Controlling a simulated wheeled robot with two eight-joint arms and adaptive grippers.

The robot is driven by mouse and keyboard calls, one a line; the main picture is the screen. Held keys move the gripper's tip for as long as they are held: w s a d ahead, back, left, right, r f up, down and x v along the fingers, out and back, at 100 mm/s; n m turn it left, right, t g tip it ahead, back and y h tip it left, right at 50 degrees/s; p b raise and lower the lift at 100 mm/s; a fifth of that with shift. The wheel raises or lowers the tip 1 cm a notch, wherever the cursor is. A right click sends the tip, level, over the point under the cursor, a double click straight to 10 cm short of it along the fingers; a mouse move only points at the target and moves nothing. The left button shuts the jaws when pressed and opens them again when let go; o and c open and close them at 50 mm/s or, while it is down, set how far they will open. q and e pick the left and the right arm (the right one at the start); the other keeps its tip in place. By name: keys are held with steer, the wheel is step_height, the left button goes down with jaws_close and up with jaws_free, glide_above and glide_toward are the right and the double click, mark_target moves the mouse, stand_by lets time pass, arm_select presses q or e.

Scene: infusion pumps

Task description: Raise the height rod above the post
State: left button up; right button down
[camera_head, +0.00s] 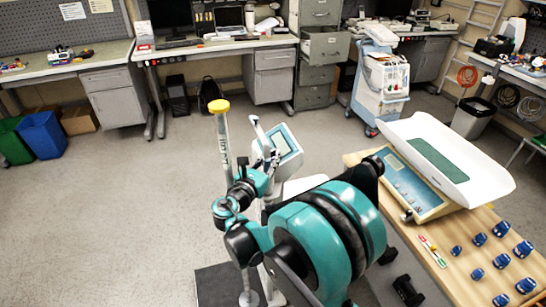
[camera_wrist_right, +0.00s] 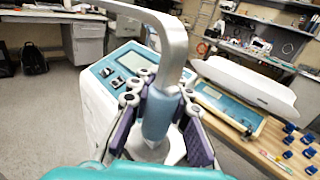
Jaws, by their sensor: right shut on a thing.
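In the wrist view, a thick grey bent rod (camera_wrist_right: 174,38) arches over and comes down to a light-blue sleeve (camera_wrist_right: 158,115). My right gripper (camera_wrist_right: 160,108) is shut around this sleeve, with purple pads on both sides. I cannot tell for sure that this is the height rod. A pale upright post (camera_head: 225,140) with a yellow cap and markings stands just left of it. My left gripper is not in view.
A white device with a display (camera_head: 287,142) stands close behind the gripper. A wooden table (camera_head: 462,252) at right bears a white baby scale (camera_head: 455,165) and several blue items. A dark platform (camera_head: 212,288) lies at the bottom. The floor at left is clear.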

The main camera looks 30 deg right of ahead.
step_height(320, 180, up, 24)
steer(key=p, duration=1.6)
steer(key=shift+f, duration=0.15)
steer(key=c, duration=1.4)
jaws_free()
steer(key=shift+c, duration=0.2)
steer(key=v, duration=1.2)
steer(key=shift+d+f, duration=0.1)
steer(key=shift+f, duration=0.05)
